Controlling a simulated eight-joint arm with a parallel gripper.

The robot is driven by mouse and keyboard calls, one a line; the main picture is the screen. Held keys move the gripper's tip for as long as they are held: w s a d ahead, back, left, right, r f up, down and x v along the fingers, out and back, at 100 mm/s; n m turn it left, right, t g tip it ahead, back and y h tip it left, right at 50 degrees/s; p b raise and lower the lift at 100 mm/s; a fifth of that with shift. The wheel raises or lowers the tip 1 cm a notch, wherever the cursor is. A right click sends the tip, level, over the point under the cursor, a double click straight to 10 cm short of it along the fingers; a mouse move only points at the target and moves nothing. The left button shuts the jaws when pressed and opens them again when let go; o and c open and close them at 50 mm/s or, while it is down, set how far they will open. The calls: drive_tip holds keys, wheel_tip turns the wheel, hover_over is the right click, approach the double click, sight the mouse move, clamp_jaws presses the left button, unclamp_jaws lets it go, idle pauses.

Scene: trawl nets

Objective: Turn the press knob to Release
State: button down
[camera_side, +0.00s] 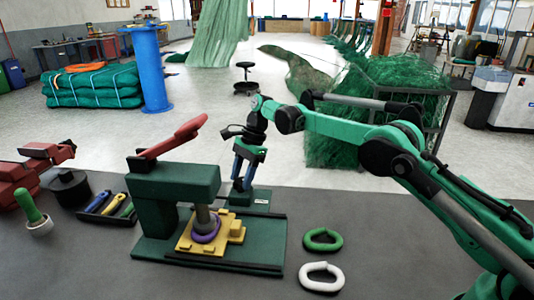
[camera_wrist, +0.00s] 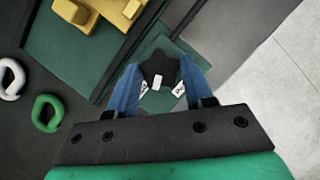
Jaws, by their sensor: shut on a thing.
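The press knob (camera_wrist: 158,67) is black and lobed, with a white mark on its lower edge in the wrist view. My gripper (camera_wrist: 158,75) is shut on it, one blue finger on each side. Two small white labels (camera_wrist: 143,87) and (camera_wrist: 178,90) lie below the knob on the green base plate; their words are too small to read. The white mark points down between them.
The press has a raised red lever (camera_side: 176,136) and a yellow fixture (camera_side: 235,232) holding a purple ring (camera_side: 206,237). A green link (camera_side: 322,240) and a white link (camera_side: 321,277) lie to the right. A tool tray (camera_side: 105,208) stands left. The front bench is clear.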

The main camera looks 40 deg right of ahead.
drive_tip(key=shift+n, duration=0.4)
drive_tip(key=shift+c, duration=1.7)
unclamp_jaws()
drive_tip(key=shift+m, duration=0.3)
